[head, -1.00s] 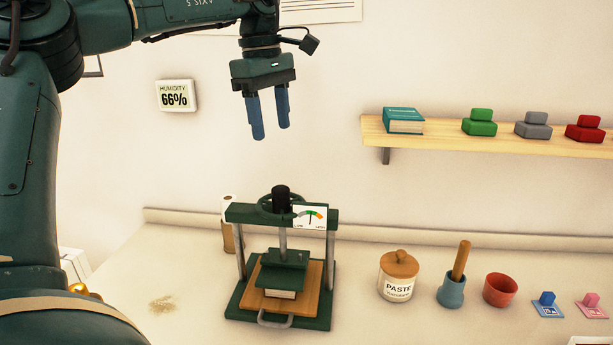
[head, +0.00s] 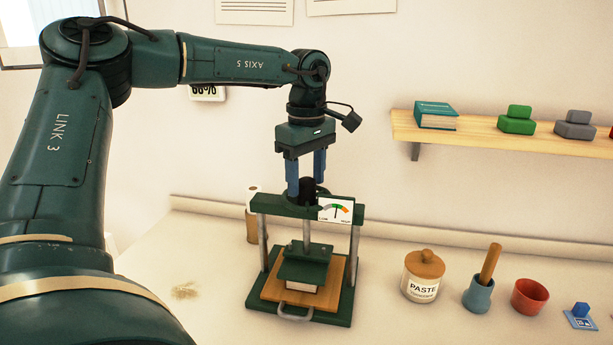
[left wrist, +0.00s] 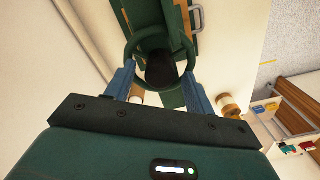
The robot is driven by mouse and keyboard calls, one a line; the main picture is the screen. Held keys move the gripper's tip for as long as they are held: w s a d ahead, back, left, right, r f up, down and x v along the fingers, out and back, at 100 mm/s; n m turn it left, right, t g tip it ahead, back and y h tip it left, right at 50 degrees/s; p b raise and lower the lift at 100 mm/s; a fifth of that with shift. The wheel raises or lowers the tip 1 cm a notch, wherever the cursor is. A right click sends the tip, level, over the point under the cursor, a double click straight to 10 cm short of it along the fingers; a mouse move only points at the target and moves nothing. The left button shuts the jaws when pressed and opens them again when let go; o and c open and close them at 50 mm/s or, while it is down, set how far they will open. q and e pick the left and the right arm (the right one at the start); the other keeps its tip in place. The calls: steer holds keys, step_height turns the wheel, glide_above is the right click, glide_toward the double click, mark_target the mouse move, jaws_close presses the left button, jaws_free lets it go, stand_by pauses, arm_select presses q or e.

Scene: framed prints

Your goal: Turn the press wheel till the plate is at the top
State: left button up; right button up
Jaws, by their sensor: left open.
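The green press (head: 262,207) stands on the table, with a dark knob (head: 307,186) at the top of its screw. In the left wrist view the ring-shaped press wheel (left wrist: 131,48) surrounds the knob. The dark green plate (head: 305,268) sits low, over a book-like block (head: 301,287) on a wooden board. My left gripper (head: 306,183) points down over the wheel, open, with its blue fingers on opposite sides. I cannot tell whether they touch the rim. My right gripper is out of view.
A gauge card (head: 336,210) on the crossbar has a nearly upright needle. A paste jar (head: 422,276), a blue mortar (head: 478,294) and a red cup (head: 529,296) stand to the right. A shelf (head: 480,134) is on the wall. A roll (head: 252,221) stands behind the press.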

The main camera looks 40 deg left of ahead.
arm_select(q)
steer(key=shift+f, duration=0.1)
steer(key=shift+c, duration=0.3)
steer(key=c, duration=0.9)
steer(key=n, duration=0.6)
steer(key=shift+n+b, duration=0.35)
steer(key=shift+n, duration=0.05)
steer(key=n, duration=0.3)
steer(key=shift+n+b, duration=0.45)
steer(key=shift+n, duration=1.45)
